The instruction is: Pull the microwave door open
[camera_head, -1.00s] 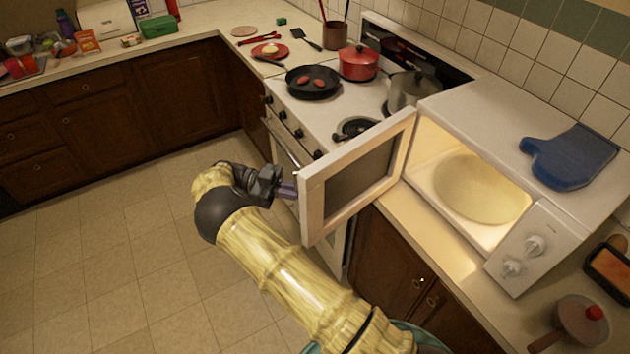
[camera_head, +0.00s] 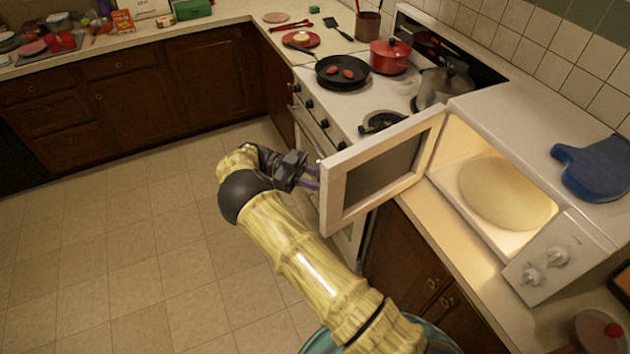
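The white microwave (camera_head: 545,125) stands on the counter at the right, its lit inside and round plate (camera_head: 503,192) in plain view. Its white-framed door (camera_head: 384,170) stands wide open, swung out to the left past the counter edge and in front of the stove. My gripper (camera_head: 312,177) is at the outer, free edge of the door, on its left side. The fingers point right toward the door frame and seem close to it or touching. The fingertips are partly hidden by the door edge, so I cannot tell whether they hold anything.
The stove (camera_head: 345,110) behind the door bears a black pan (camera_head: 343,72), a red pot (camera_head: 390,56) and a grey pot (camera_head: 442,88). A blue mitt (camera_head: 595,168) lies on the microwave. A lidded pan (camera_head: 597,333) is at the lower right. The floor at left is clear.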

